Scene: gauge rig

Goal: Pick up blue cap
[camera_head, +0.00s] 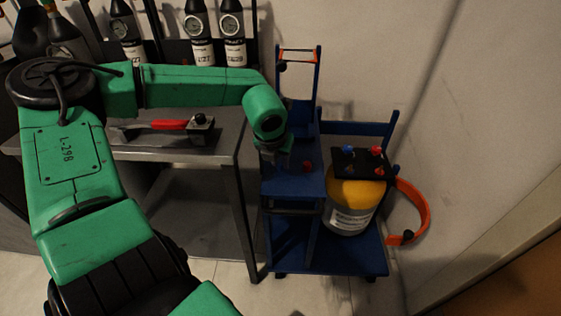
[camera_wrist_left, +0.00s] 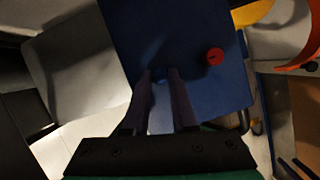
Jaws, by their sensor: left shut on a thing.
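My left gripper (camera_head: 280,163) is over the blue upper shelf of the cart, pointing down. In the left wrist view its two dark fingers (camera_wrist_left: 162,73) are close together, shut on the small blue cap. The cap is dark against the blue shelf and mostly hidden between the fingertips; I cannot tell whether it still touches the shelf. A red cap (camera_head: 308,165) stands on the same shelf, just right of the gripper; it also shows in the left wrist view (camera_wrist_left: 215,56). My right gripper is not in view.
The blue cart (camera_head: 345,262) also carries a yellow-topped cylinder (camera_head: 350,205) under a black plate with blue and red knobs. An orange band (camera_head: 418,205) curves beside it. A grey table (camera_head: 225,140) with a red-handled tool stands left. The wall is close behind.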

